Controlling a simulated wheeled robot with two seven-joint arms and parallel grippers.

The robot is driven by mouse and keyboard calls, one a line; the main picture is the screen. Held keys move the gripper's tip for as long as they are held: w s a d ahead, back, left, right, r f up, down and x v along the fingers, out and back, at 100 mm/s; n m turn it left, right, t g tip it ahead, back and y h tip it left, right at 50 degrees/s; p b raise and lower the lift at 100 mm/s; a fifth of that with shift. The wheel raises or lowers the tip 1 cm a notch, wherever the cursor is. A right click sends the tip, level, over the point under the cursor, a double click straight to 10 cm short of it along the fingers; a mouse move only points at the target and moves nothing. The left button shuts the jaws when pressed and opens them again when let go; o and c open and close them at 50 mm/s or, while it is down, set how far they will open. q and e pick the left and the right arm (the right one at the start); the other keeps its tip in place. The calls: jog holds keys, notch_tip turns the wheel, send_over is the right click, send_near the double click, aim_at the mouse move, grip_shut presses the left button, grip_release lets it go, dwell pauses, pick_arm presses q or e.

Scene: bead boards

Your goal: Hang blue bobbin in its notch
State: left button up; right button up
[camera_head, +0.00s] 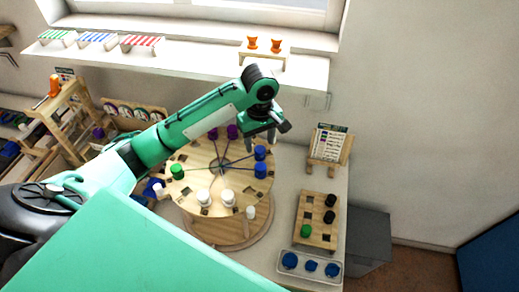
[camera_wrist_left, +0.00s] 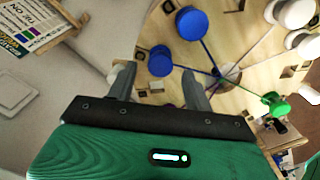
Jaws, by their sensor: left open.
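A round wooden board (camera_head: 231,185) with square notches near its rim carries bobbins on threads that run out from its middle. Two blue bobbins are at its right side: the upper blue bobbin (camera_head: 260,153) and the lower blue bobbin (camera_head: 260,170). In the left wrist view, one blue bobbin (camera_wrist_left: 160,61) shows between my fingers and the other blue bobbin (camera_wrist_left: 190,22) lies further off. My left gripper (camera_head: 261,139) is open and empty above the upper blue bobbin. I cannot tell whether its fingers touch it. My right gripper is not in view.
A green bobbin (camera_head: 177,172), white bobbins (camera_head: 203,196) and purple bobbins (camera_head: 232,131) are also on the board. A wooden rack (camera_head: 317,212) with black and green bobbins and a tray (camera_head: 309,267) of blue ones stand right. A card stand (camera_head: 329,146) is behind the rack.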

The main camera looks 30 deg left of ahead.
aim_at(260, 149)
pick_arm(q)
notch_tip(260, 149, up, 8)
dwell(0.4)
dwell(0.5)
jog(key=shift+f, duration=0.15)
